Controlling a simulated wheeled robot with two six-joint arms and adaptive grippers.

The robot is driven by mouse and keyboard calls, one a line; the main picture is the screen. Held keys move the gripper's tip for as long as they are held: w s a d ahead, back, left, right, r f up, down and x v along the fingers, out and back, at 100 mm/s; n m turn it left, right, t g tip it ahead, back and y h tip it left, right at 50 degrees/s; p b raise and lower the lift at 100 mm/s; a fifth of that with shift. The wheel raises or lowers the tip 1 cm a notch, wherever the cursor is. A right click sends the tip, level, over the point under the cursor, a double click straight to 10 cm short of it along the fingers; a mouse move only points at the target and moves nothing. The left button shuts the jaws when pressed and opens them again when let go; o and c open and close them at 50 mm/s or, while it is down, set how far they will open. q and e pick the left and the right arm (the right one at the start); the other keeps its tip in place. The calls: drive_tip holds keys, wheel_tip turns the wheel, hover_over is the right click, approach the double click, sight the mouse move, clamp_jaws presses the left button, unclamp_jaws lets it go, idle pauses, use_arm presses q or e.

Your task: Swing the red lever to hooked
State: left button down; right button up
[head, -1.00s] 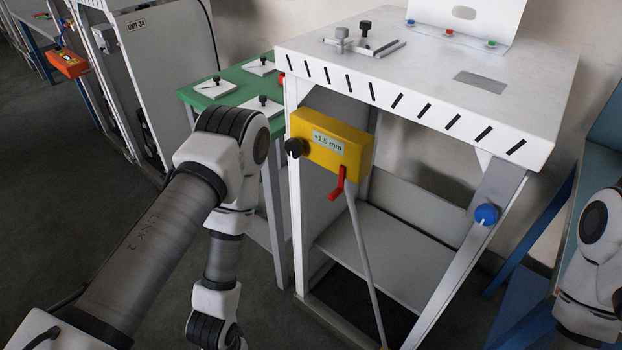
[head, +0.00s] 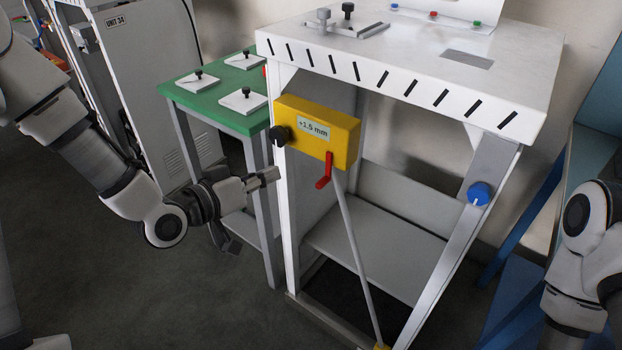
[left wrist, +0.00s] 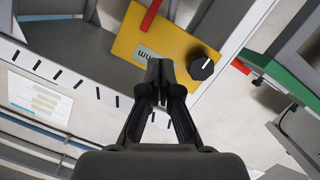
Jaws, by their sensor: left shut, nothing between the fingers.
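The red lever (head: 324,170) hangs below the yellow box (head: 334,133) on the front of the white frame, its lower end bent toward the lower left. A label on the box reads "+1.5 mm". My left gripper (head: 274,175) is shut and empty, to the left of the lever and near the frame's left post, apart from the lever in the head view. In the left wrist view the shut fingertips (left wrist: 160,66) show in front of the yellow box (left wrist: 170,38), and the lever (left wrist: 151,14) is at the top edge. My right gripper is out of view.
A black knob (head: 279,135) sticks out at the box's left end. A grey rod (head: 358,255) runs down from below the box. A green table (head: 215,103) stands to the left. A blue knob (head: 480,193) sits on the frame's right brace.

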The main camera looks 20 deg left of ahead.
sight(326, 171)
use_arm(q)
drive_tip(key=shift+w, duration=0.1)
drive_tip(key=p+x, duration=0.1)
drive_tip(key=x, duration=0.8)
drive_tip(key=shift+w+d+f, duration=0.15)
drive_tip(key=shift+w+d, duration=0.1)
drive_tip(key=shift+d, duration=0.1)
drive_tip(key=f, duration=0.1)
drive_tip(key=d+f, duration=0.1)
drive_tip(key=f, duration=0.1)
drive_tip(key=shift+s+d+f, duration=0.25)
drive_tip(key=shift+f, duration=0.05)
